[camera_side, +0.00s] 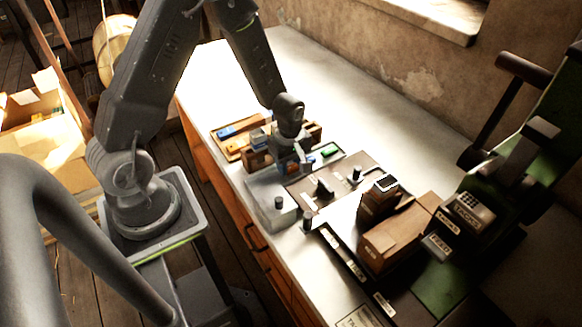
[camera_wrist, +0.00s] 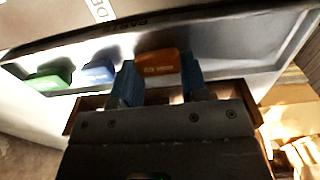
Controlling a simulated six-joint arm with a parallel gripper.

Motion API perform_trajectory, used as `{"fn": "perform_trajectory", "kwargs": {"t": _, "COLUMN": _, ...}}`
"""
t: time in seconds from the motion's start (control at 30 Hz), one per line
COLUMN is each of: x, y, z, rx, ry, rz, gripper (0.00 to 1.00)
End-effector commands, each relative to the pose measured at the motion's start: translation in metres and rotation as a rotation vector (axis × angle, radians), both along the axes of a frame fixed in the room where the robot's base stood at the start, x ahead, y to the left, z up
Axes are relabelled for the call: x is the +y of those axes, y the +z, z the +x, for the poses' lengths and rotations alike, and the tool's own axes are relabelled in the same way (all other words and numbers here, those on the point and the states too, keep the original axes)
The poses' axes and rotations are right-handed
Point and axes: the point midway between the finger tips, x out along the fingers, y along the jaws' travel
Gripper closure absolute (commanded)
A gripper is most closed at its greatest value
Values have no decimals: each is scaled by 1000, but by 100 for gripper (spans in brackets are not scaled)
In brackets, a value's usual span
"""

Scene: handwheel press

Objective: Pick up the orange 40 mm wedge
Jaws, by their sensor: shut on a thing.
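The orange wedge (camera_wrist: 160,62), with small lettering on its face, is between the two blue fingertips of my gripper (camera_wrist: 158,82) in the wrist view. My gripper is shut on it. The wedge's lower part is hidden by the fingers and gripper body, and I cannot tell whether it is clear of the surface below. In the side view my gripper (camera_side: 287,150) is low over the bench among the parts, and I cannot make out the orange wedge there.
A blue wedge (camera_wrist: 97,71) and a green wedge (camera_wrist: 50,79) stand in a row to the left in the wrist view. The green wedge (camera_side: 330,150) also shows in the side view. Brown wooden blocks (camera_side: 395,235) and a green press (camera_side: 520,180) stand right. The bench's far side is clear.

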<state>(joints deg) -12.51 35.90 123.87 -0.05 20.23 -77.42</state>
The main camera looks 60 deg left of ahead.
Motion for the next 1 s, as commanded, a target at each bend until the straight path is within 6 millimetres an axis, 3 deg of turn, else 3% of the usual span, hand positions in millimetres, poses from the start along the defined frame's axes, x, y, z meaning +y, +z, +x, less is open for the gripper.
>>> {"fn": "perform_trajectory", "kwargs": {"t": 0.17, "x": 0, "y": 10, "z": 1, "rx": -5, "ry": 0, "rz": 1, "gripper": 82}}
{"fn": "perform_trajectory", "kwargs": {"t": 0.5, "x": 0, "y": 73, "z": 1, "rx": -6, "ry": 0, "rz": 2, "gripper": 82}}
{"fn": "perform_trajectory", "kwargs": {"t": 0.67, "x": -2, "y": 94, "z": 3, "rx": -3, "ry": -1, "rz": 1, "gripper": 82}}
{"fn": "perform_trajectory", "kwargs": {"t": 0.83, "x": -31, "y": 109, "z": 25, "rx": -4, "ry": -11, "rz": 1, "gripper": 82}}
{"fn": "perform_trajectory", "kwargs": {"t": 1.0, "x": -93, "y": 126, "z": 58, "rx": -3, "ry": -21, "rz": 0, "gripper": 82}}
